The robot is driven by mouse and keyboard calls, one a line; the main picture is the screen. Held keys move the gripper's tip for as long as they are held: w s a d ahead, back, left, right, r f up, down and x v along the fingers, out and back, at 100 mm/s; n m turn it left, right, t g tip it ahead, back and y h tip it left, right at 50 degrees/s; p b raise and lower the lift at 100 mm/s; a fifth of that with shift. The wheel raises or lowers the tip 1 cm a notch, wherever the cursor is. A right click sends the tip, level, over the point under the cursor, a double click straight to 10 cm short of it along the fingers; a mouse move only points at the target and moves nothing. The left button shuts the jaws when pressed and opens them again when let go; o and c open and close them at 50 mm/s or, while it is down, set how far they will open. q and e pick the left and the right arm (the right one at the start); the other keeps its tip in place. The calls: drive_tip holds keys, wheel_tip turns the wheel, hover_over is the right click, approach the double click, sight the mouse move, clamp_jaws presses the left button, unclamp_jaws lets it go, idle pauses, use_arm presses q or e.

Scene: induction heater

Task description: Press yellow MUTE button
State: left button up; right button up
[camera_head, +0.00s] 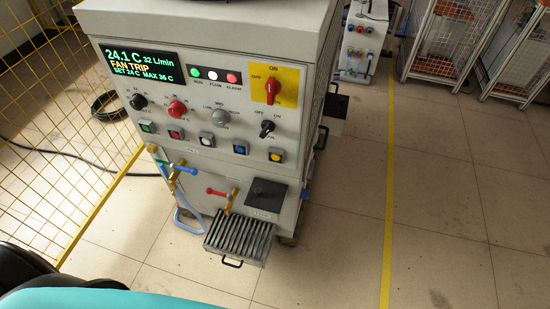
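A grey machine cabinet (131,71) stands at the middle left, with its control panel facing me. The display (140,64) reads 24.1 C, 32 L/min, FAN TRIP. Nothing covers the yellow button. Neither of my grippers shows.
A red rotary switch (272,90) on a yellow plate and a black knob (267,129) sit above the yellow button. Blue and red valve handles and a grille tray (238,238) stick out below. A yellow mesh fence (60,140) stands left.

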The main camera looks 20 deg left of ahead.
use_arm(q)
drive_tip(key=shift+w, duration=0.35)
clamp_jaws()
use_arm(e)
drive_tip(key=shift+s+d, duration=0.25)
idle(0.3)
